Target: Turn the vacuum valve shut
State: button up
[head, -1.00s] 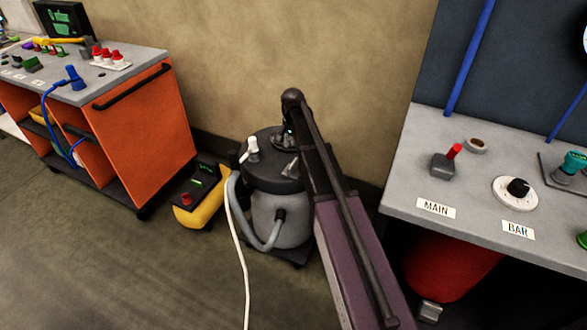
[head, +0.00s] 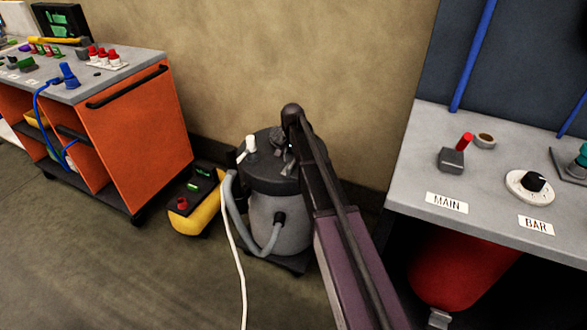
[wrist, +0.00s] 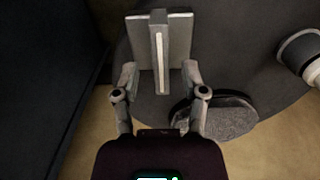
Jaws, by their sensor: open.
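The vacuum (head: 280,215), a grey drum with a black lid, stands on the floor by the wall in the head view. In the wrist view a grey valve (wrist: 178,28) shows as a flat plate with a narrow raised handle bearing a pale stripe. The handle (wrist: 159,60) points along the picture's vertical. My gripper (wrist: 160,72) is open, with one finger on each side of the handle and a gap on both sides. In the head view my arm hides most of the gripper and the valve area on the lid.
A white fitting (head: 250,144) stands on the lid; it also shows in the wrist view (wrist: 305,55). A grey hose (head: 234,215) and white cord run beside the drum. A yellow case (head: 197,205) and orange cart (head: 140,140) stand left, a grey bench (head: 435,160) right.

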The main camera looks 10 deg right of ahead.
jog(key=shift+f+b, duration=0.75)
jog(key=shift+f, duration=0.3)
grip_shut()
